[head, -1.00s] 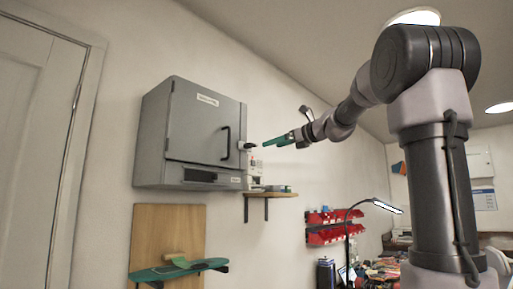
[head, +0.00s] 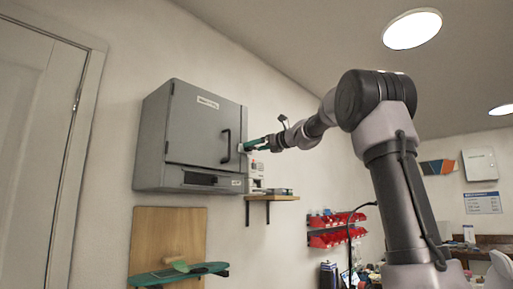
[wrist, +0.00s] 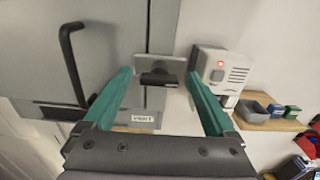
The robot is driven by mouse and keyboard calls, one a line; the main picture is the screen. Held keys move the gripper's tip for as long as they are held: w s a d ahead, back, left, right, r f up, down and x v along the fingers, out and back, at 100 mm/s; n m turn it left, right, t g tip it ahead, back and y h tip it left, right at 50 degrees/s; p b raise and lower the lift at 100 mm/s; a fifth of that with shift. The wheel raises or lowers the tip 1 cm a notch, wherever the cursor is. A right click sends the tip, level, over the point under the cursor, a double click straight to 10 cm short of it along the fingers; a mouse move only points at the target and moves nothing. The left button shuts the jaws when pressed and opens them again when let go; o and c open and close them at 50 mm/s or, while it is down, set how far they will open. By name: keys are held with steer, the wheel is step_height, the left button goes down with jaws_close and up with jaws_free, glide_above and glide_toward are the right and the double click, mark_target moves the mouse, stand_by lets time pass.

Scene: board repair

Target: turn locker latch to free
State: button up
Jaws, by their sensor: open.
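The grey locker (head: 205,125) hangs on the left wall with its door closed. In the wrist view, the locker latch is a dark knob (wrist: 158,79) on a light metal plate, its bar lying roughly level. My gripper (wrist: 157,74) is open, with one green finger on each side of the latch. I cannot tell whether the fingers touch it. In the head view, my gripper (head: 256,144) is at the locker's right edge and mostly hides the latch.
A black door handle (wrist: 72,62) is left of the latch. A white box with a red light (wrist: 222,70) is close on the right. Below it is a wooden shelf (head: 271,198) with small boxes. Red bins (head: 335,230) hang farther right.

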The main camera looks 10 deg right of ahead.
steer(key=c, duration=1.4)
steer(key=shift+n, duration=0.4)
steer(key=n, duration=1.3)
steer(key=shift+s+a+f, duration=0.1)
steer(key=shift+a+f, duration=0.05)
steer(key=shift+f+n, duration=0.1)
steer(key=shift+n, duration=1.9)
